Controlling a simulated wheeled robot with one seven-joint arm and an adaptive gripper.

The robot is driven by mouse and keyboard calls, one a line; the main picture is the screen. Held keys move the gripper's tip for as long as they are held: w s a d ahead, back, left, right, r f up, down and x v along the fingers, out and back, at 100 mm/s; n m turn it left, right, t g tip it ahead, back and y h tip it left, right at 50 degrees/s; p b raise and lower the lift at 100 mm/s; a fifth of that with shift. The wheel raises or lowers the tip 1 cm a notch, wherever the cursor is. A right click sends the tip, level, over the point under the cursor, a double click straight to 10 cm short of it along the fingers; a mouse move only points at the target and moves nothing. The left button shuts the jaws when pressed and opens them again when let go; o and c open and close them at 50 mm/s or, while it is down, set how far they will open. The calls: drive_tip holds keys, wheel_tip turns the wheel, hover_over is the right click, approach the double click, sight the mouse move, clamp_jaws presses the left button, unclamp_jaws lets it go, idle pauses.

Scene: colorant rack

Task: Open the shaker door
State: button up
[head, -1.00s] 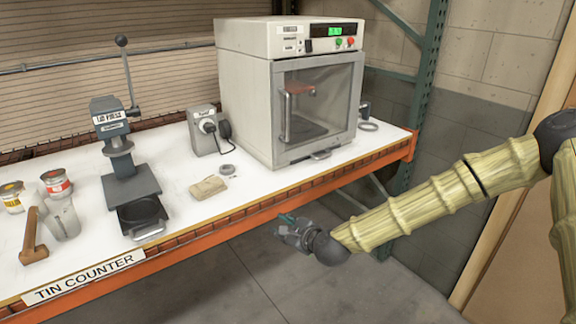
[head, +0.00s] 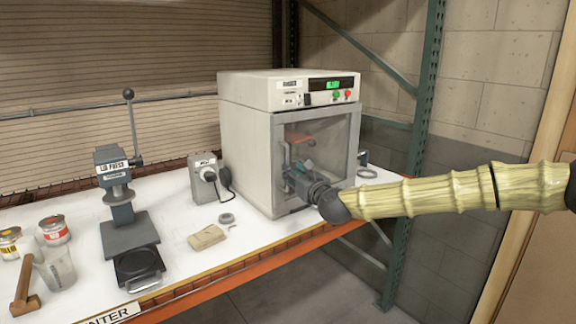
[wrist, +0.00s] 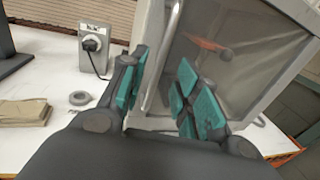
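The shaker (head: 245,150) is a grey-white box on the counter with a display panel on top. Its glazed front door (head: 325,140) looks shut. The door's upright bar handle (wrist: 163,55) shows in the wrist view near the door's left edge. My gripper (head: 296,172) is in front of the door's lower left part and hides much of the handle in the head view. In the wrist view my gripper (wrist: 163,75) has its teal-padded fingers apart, with the handle appearing between them. I cannot tell whether either finger touches it.
A lid press (head: 125,215), a plugged-in outlet box (head: 203,178), a folded cloth (head: 207,237) and a tape ring (head: 227,218) stand left of the shaker on the white counter. Tins and a mallet (head: 25,290) are at far left. A green rack post (head: 418,130) rises at right.

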sight(288, 187)
drive_tip(key=shift+p+x, duration=0.55)
drive_tip(key=shift+x, duration=2.1)
clamp_jaws()
